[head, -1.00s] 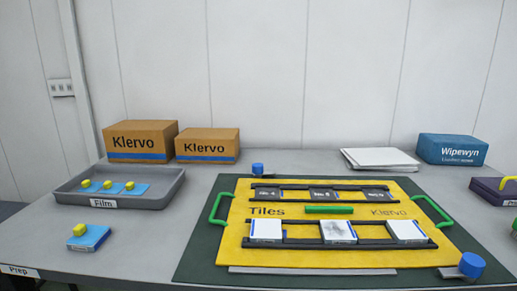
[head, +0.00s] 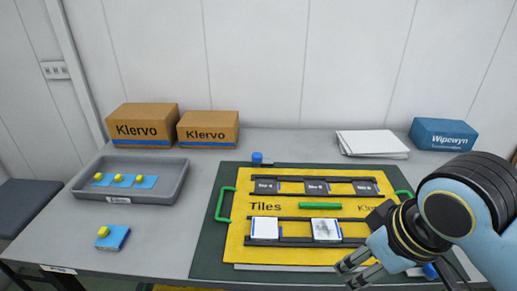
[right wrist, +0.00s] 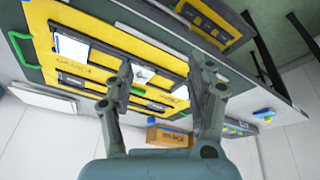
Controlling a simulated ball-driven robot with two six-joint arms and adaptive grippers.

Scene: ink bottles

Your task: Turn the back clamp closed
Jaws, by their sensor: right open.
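The back clamp's blue knob (head: 257,157) stands at the back edge of the dark green mat (head: 212,245), left of its middle. It is small, and I cannot tell how its clamp is turned. A second blue knob (head: 430,271) at the front right is mostly hidden behind my right gripper. My right gripper (head: 352,274) is open and empty above the mat's front right, far from the back clamp. In the right wrist view its two fingers (right wrist: 160,75) stand apart with nothing held between them. My left gripper is not in view.
A yellow Tiles board (head: 240,250) with tile racks and green handles lies on the mat. A grey tray (head: 178,188) and a blue pad with yellow knob (head: 112,237) are at left. Boxes (head: 142,123), white sheets (head: 372,144) and a blue box (head: 442,133) stand behind.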

